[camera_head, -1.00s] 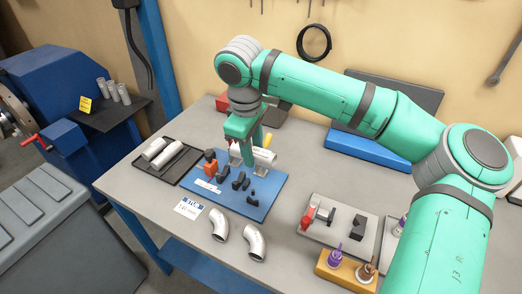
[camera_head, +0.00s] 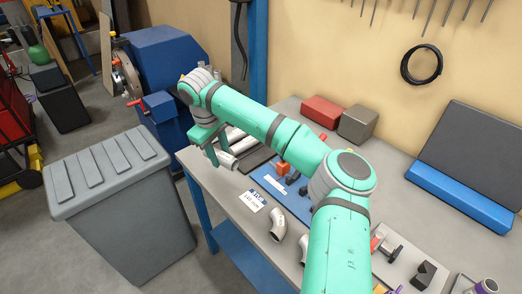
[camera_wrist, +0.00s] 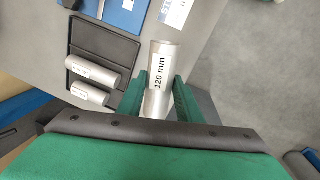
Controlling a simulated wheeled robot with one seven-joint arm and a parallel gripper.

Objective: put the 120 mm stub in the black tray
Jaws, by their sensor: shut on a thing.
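The 120 mm stub (camera_wrist: 164,68) is a silver tube with a printed "120 mm" label. My gripper (camera_wrist: 160,85) is shut on it, with one green finger on each side in the wrist view. In the head view my gripper (camera_head: 213,152) holds the stub (camera_head: 229,161) near the left end of the bench. The black tray (camera_wrist: 103,46) lies just left of the held stub in the wrist view, with two silver stubs in it. The held stub is outside the tray outline. In the head view the arm partly hides the black tray (camera_head: 259,158).
The blue board (camera_head: 285,190) with small dark parts is right of the tray. A label card (camera_head: 254,200) and pipe elbows (camera_head: 278,223) lie near the bench's front edge. A grey bin (camera_head: 125,205) stands on the floor left of the bench.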

